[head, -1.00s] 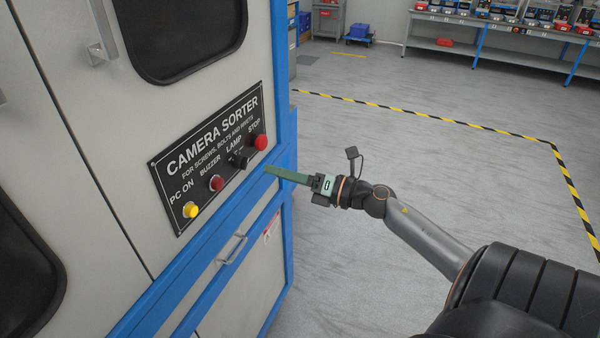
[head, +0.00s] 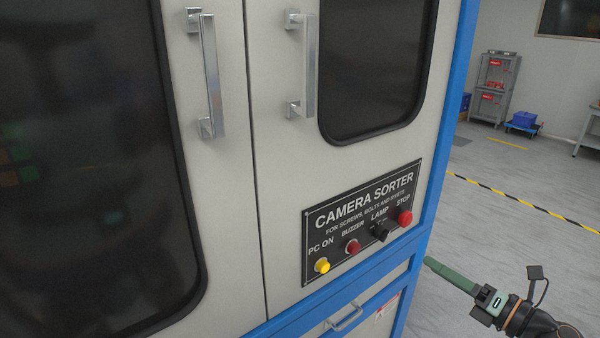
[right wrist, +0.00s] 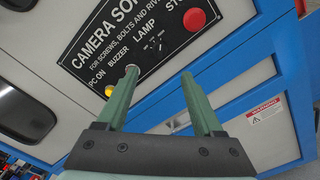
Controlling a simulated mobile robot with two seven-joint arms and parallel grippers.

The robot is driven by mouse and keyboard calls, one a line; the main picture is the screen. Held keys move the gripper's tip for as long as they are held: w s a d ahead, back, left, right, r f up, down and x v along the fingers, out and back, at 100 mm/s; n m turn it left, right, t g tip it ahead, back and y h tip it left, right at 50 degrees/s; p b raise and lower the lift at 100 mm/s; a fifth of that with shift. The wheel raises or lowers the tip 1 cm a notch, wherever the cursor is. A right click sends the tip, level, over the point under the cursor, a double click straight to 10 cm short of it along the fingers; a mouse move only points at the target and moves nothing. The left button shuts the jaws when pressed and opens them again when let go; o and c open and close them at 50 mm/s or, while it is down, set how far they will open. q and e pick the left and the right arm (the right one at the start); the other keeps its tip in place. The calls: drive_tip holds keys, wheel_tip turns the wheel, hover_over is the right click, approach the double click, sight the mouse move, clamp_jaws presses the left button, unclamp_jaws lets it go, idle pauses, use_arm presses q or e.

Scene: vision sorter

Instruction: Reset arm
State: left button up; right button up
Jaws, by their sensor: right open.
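My right gripper (head: 428,262) has green fingers and is in the lower right of the head view, just right of the cabinet's blue edge. In the right wrist view its two fingers (right wrist: 159,74) are apart with nothing between them. The black CAMERA SORTER panel (head: 335,215) on the cabinet carries a yellow button (head: 322,266), a dark red buzzer button (head: 352,247), a black lamp knob (head: 380,232) and a red stop button (head: 405,218). The stop button also shows in the right wrist view (right wrist: 194,20). My left gripper is not in view.
The pale cabinet (head: 225,170) with blue frame fills the left and middle. It has upright door handles (head: 211,80) and a lower drawer handle (head: 345,318). Open grey floor (head: 500,180) with a yellow-black line lies to the right. A grey shelf rack (head: 495,85) stands far back.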

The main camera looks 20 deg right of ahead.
drive_tip(key=s+a+f+m+g+h, duration=0.1)
drive_tip(key=s+a+f+m+h, duration=0.15)
drive_tip(key=f+m, duration=0.65)
drive_tip(key=s+a+f+m+h, duration=0.2)
drive_tip(key=a+f+m+h, duration=0.2)
drive_tip(key=f+m, duration=0.5)
drive_tip(key=s+a+f+m+g+y, duration=0.1)
drive_tip(key=s+a+f+m+g, duration=0.2)
drive_tip(key=s+a+f+m, duration=0.2)
drive_tip(key=s+a+f+m+g+y, duration=0.1)
drive_tip(key=s+a+f+m+g, duration=0.2)
drive_tip(key=s+a+f+m, duration=0.3)
drive_tip(key=a+f, duration=0.1)
drive_tip(key=a, duration=0.4)
drive_tip(key=shift+s+f, duration=0.15)
drive_tip(key=shift+s, duration=0.1)
drive_tip(key=shift+d, duration=0.1)
drive_tip(key=shift+c, duration=0.3)
